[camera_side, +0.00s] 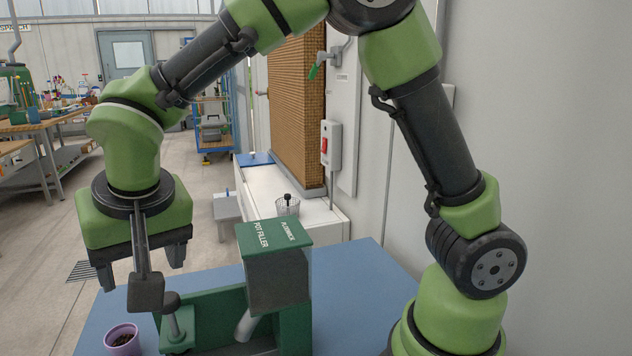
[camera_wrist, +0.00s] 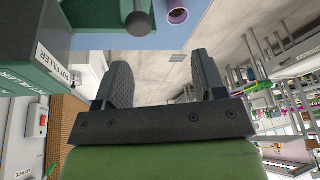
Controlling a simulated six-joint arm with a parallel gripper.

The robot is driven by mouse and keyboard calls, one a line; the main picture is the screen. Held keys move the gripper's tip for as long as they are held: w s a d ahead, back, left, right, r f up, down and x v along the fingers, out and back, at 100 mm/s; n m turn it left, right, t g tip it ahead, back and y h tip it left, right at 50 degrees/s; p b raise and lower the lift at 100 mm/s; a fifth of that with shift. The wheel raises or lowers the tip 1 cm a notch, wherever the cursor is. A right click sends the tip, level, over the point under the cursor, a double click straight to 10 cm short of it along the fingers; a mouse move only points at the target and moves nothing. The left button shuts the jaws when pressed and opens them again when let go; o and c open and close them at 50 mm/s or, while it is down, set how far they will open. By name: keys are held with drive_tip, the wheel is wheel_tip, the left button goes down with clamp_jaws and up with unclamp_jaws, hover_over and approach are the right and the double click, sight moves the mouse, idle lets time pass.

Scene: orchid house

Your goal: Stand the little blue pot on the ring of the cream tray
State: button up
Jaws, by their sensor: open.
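My gripper (camera_side: 141,268) is open and empty, hanging above the left part of the blue table; its two dark fingers also show spread apart in the wrist view (camera_wrist: 163,75). A small purple pot (camera_side: 122,350) with dark filling stands on the table at the bottom left, below my gripper. The purple pot also shows at the top of the wrist view (camera_wrist: 177,16), beyond the fingers and apart from them. I make out no blue pot and no cream tray in either view.
A green pot filler (camera_side: 275,235) with a clear hopper and a spout stands on the blue table (camera_side: 365,262), right of the purple pot. A white bench (camera_side: 325,218) against the wall holds a small dark-handled item. The table right of the filler looks clear.

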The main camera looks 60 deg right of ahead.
drive_tip(key=s+d+r+t+y, duration=0.1)
drive_tip(key=s+d+r+y, duration=0.1)
drive_tip(key=s+d+r, duration=0.6)
drive_tip(key=s+d+t+y, duration=0.1)
drive_tip(key=s+d+t, duration=0.1)
drive_tip(key=s, duration=0.8)
drive_tip(key=shift+d+r+n, duration=0.2)
drive_tip(key=shift+d+n, duration=0.2)
drive_tip(key=shift+d, duration=0.15)
